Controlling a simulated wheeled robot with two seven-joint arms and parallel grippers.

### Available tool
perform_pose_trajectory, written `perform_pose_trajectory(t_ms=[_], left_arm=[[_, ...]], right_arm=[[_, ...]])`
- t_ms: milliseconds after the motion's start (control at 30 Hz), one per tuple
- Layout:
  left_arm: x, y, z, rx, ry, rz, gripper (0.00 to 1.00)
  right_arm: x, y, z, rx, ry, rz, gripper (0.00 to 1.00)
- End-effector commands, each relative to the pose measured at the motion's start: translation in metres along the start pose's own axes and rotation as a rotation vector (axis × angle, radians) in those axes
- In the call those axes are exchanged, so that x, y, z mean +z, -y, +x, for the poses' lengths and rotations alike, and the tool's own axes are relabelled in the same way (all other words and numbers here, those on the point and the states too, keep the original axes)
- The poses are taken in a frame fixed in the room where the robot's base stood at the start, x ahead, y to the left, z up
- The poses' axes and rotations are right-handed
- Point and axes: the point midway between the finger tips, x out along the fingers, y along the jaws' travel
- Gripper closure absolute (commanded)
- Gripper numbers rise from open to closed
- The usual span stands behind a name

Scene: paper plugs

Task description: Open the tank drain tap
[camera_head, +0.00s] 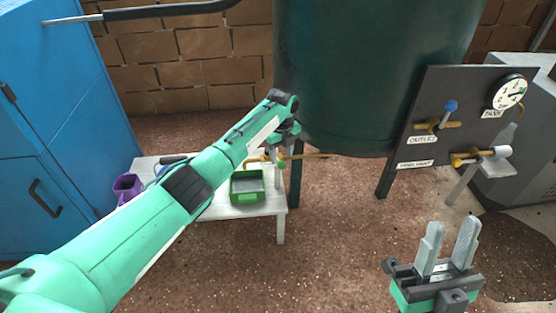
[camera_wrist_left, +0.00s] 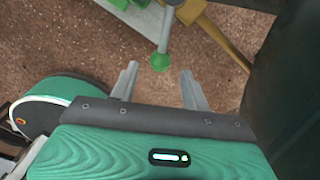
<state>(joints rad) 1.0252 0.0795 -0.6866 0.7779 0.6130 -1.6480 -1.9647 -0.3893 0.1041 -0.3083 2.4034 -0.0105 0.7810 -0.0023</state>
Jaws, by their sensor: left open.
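The dark green tank (camera_head: 375,70) stands at the back centre. Its brass drain pipe (camera_head: 310,156) comes out low on the left, above a small white bench. In the left wrist view the brass tap (camera_wrist_left: 188,10) carries a grey lever (camera_wrist_left: 166,30) ending in a green knob (camera_wrist_left: 160,62). My left gripper (camera_head: 283,146) is at the tap, partly hidden by its own wrist. In the left wrist view it (camera_wrist_left: 160,78) is open, with the knob between and just beyond its fingertips, no contact visible. My right gripper (camera_head: 450,238) is open and empty, lower right.
A green tray (camera_head: 247,187) and a purple cup (camera_head: 127,186) are on the white bench (camera_head: 265,206). A dark panel (camera_head: 440,85) at right carries a gauge (camera_head: 508,91) and two more taps. A blue cabinet (camera_head: 60,120) stands left. The floor in front is clear.

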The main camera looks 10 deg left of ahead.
Motion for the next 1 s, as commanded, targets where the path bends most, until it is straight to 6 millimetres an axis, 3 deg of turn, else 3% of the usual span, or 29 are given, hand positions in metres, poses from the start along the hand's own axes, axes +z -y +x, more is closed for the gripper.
perform_pose_trajectory(t_ms=[367, 1000], left_arm=[[0.0, 0.0, 0.002, 0.0, 0.0, 0.0, 0.53], [0.0, 0.0, 0.033, 0.001, 0.0, 0.0, 0.53]], right_arm=[[0.0, 0.0, -0.001, 0.0, 0.0, -0.001, 0.64], [0.004, 0.0, -0.011, 0.0, 0.001, 0.0, 0.64]])
